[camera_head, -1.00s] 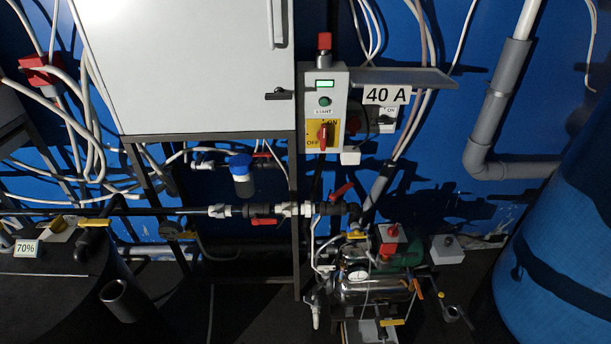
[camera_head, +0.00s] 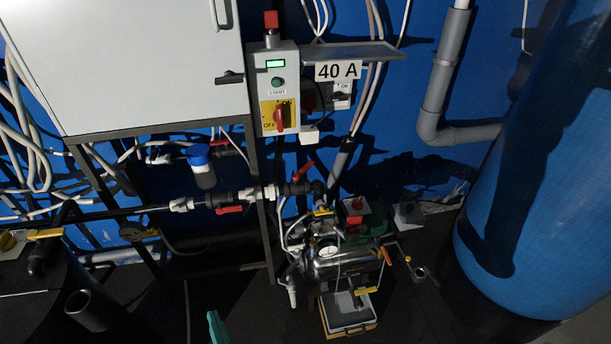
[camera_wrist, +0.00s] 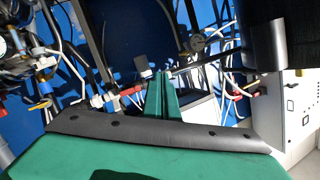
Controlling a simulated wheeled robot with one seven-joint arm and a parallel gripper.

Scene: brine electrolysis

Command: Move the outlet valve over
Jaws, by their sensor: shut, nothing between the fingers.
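Several valves show, and I cannot tell which one is the outlet valve. Yellow-handled valves sit at the pump's front (camera_head: 367,290), above the pump (camera_head: 322,211) and on the left black tank (camera_head: 45,234). An orange handle (camera_head: 386,256) is at the pump's right. Red handles show above the pump (camera_head: 303,170) and on the horizontal pipe (camera_head: 229,209). My green gripper (camera_wrist: 163,93) is shut and empty in the wrist view, apart from any valve. A green part of it (camera_head: 216,328) shows at the bottom edge of the head view.
The steel pump (camera_head: 340,262) stands low, with a grey tray (camera_head: 345,312) below it. A large blue tank (camera_head: 535,170) fills the right side. The control box (camera_head: 275,88) and white cabinet (camera_head: 150,65) hang above. Dark floor lies open between the tray and blue tank.

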